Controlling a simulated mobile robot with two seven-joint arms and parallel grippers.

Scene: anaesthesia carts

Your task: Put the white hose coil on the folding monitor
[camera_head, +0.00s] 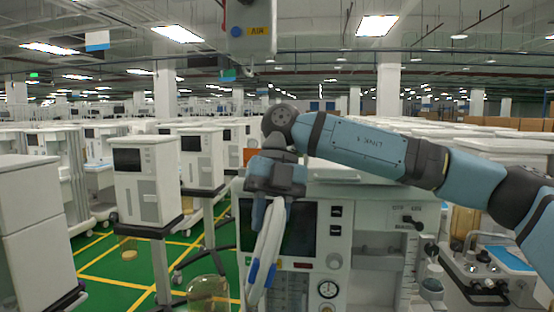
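My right arm comes in from the right, and its gripper (270,198) points down in front of the near anaesthesia cart. It appears shut on the white hose coil (266,243), which hangs below the fingers as a narrow white loop with blue ends. The coil hangs in front of the left part of a dark screen (299,232) on the cart's front, which looks like the folding monitor. The coil and gripper hide part of this screen. I cannot tell whether the coil touches it. My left gripper is not in view.
The near cart (372,215) has gauges and knobs beside and below the screen. A clear round container (207,292) stands at lower left. More white carts (146,180) stand at left on a green floor with yellow lines. Another unit (490,268) stands at right.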

